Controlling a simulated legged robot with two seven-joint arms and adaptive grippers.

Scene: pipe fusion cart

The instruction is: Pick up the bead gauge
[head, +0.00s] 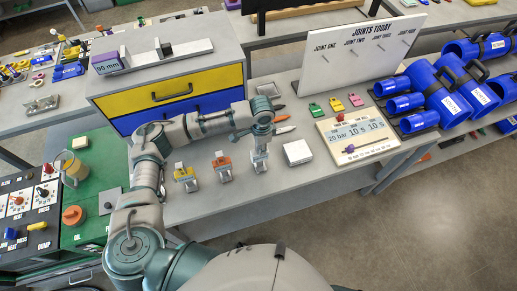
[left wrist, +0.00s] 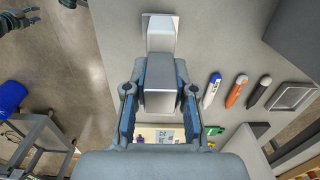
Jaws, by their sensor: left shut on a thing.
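The thing I take for the bead gauge is a grey metal piece (head: 259,162) standing on the bench in the head view, at the right end of a row with a yellow clip-like tool (head: 186,176) and an orange one (head: 222,166). My left gripper (head: 261,140) comes down on it from above. In the left wrist view the fingers of my left gripper (left wrist: 159,80) are closed on both sides of the grey metal piece (left wrist: 159,101). Its lower part and pale base show beyond the fingertips. A dark gripper (left wrist: 22,17), apparently my right one, shows at the upper left, too small to read.
A white square block (head: 297,152) lies just right of the held piece. Several pens (left wrist: 235,92) lie behind it. A drawer cabinet (head: 165,84) stands behind my left arm. A display panel (head: 388,131) and blue pipe fittings (head: 437,95) are to the right. The bench front edge is close.

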